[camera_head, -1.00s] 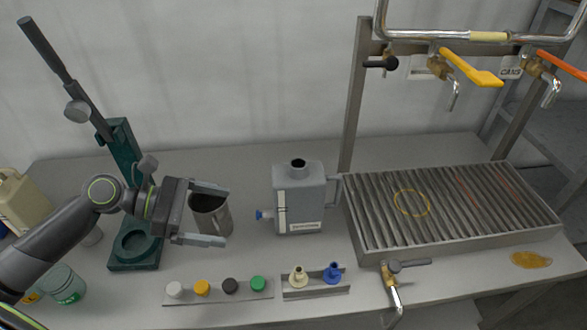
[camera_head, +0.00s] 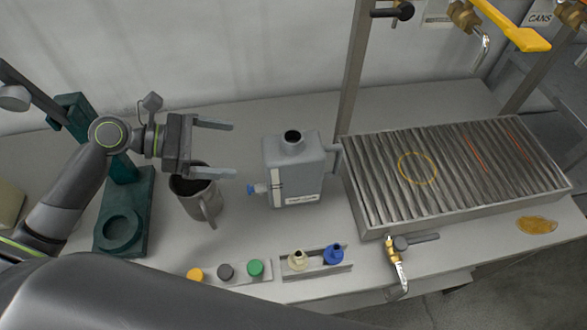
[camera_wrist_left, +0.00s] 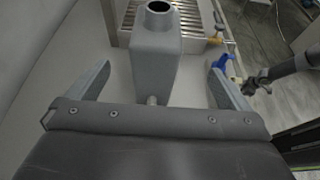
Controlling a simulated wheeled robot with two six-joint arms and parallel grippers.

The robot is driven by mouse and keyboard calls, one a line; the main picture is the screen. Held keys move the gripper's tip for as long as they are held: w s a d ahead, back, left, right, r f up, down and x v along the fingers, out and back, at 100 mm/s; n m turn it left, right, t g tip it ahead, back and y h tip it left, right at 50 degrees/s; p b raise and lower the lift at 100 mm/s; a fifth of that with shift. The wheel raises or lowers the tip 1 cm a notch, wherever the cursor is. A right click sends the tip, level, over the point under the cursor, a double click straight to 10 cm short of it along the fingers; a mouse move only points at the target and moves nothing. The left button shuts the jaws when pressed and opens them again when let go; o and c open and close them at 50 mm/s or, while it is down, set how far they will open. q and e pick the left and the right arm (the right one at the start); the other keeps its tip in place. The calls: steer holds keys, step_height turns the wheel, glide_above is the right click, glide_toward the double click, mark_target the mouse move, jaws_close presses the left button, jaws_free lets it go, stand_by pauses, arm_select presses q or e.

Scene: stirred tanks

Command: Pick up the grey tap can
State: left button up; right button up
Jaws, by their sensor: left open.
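The grey tap can (camera_head: 293,165) stands upright on the bench, with an open neck on top, a white label on its front, a blue tap at its lower left and a handle on its right. My left gripper (camera_head: 233,149) is open and empty, to the left of the can, with its fingers pointing at it. In the left wrist view the can (camera_wrist_left: 158,62) shows ahead between the two spread fingers (camera_wrist_left: 158,82), apart from both. My right gripper is not in view.
A metal jug (camera_head: 197,196) stands below my left gripper, beside a green stand (camera_head: 122,230). A ribbed drain tray (camera_head: 375,212) is right of the can. Coloured caps (camera_head: 226,270) and a rack with cream and blue fittings (camera_head: 318,266) lie in front. Yellow-handled valve (camera_head: 513,27) hangs above.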

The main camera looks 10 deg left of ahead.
mark_target(264, 150)
arm_select(q)
steer(key=p+x, duration=0.1)
steer(key=x, duration=0.5)
steer(key=shift+w+d, duration=0.2)
steer(key=shift+d, duration=0.05)
steer(key=p+x, duration=0.1)
steer(key=x, duration=0.2)
steer(key=shift+w, duration=0.1)
steer(key=shift+p+x, duration=0.5)
steer(key=shift+x, duration=1.45)
steer(key=shift+w+a, duration=0.1)
steer(key=shift+a, duration=0.05)
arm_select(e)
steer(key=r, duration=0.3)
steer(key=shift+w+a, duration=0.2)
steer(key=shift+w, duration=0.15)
arm_select(q)
steer(key=shift+c, duration=0.4)
steer(key=c, duration=1.5)
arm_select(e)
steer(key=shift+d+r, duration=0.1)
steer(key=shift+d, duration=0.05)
